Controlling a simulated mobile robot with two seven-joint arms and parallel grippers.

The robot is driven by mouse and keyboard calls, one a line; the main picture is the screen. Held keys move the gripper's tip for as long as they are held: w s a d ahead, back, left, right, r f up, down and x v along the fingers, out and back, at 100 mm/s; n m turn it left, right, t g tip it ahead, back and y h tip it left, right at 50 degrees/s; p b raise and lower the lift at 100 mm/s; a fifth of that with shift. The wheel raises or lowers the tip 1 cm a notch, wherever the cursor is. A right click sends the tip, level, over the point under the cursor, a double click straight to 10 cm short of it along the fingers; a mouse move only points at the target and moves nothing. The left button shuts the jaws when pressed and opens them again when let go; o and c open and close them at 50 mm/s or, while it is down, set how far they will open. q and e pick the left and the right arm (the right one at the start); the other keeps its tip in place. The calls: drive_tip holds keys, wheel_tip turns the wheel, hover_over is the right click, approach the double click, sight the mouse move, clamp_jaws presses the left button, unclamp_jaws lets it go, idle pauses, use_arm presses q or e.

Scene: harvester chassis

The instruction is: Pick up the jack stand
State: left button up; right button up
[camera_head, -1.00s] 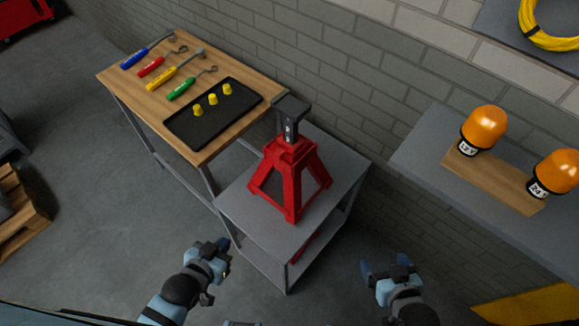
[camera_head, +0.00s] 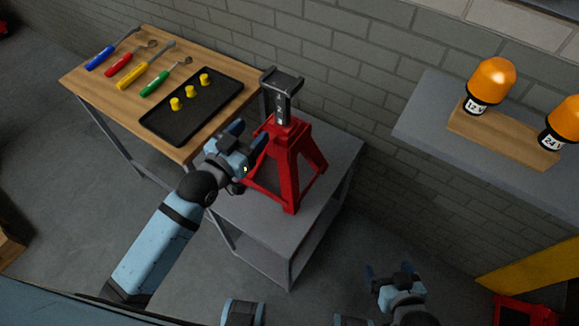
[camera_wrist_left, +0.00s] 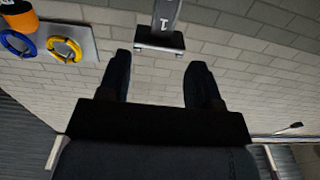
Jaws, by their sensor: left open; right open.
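The red jack stand (camera_head: 289,165) stands upright on the grey metal stand (camera_head: 262,240) in the head view. Its dark post (camera_head: 281,105) rises from the red legs to a saddle on top. My left gripper (camera_head: 250,140) is open and empty, just left of the jack stand near its upper part. In the left wrist view, the post and saddle (camera_wrist_left: 160,38) show beyond the open fingers (camera_wrist_left: 155,80). I cannot tell whether the gripper touches the stand. My right gripper (camera_head: 388,270) is open and empty, low and right of the grey stand.
A wooden table (camera_head: 80,85) at left holds several coloured tools and a black tray (camera_head: 155,122) with three yellow pieces. A brick wall (camera_head: 350,80) stands behind. A grey shelf (camera_head: 425,110) at right holds orange lamps (camera_head: 492,80) on a wooden block.

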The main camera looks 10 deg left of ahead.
sight(279, 99)
use_arm(q)
drive_tip(key=x, duration=0.8)
drive_tip(key=shift+w+d+r+p, duration=0.1)
drive_tip(key=shift+w+p, duration=0.05)
drive_tip(key=shift+p, duration=0.25)
drive_tip(key=x, duration=0.5)
drive_tip(key=shift+w+a+p, duration=0.25)
drive_tip(key=shift+w+p, duration=0.15)
drive_tip(key=shift+w, duration=0.05)
use_arm(e)
drive_tip(key=shift+w+d+r, duration=0.1)
drive_tip(key=shift+d+r, duration=0.05)
drive_tip(key=shift+r, duration=0.3)
drive_tip(key=shift+w+d+r, duration=0.1)
drive_tip(key=shift+r, duration=0.35)
use_arm(q)
drive_tip(key=shift+s, duration=0.1)
drive_tip(key=c, duration=1)
clamp_jaws()
use_arm(e)
drive_tip(key=shift+r, duration=0.1)
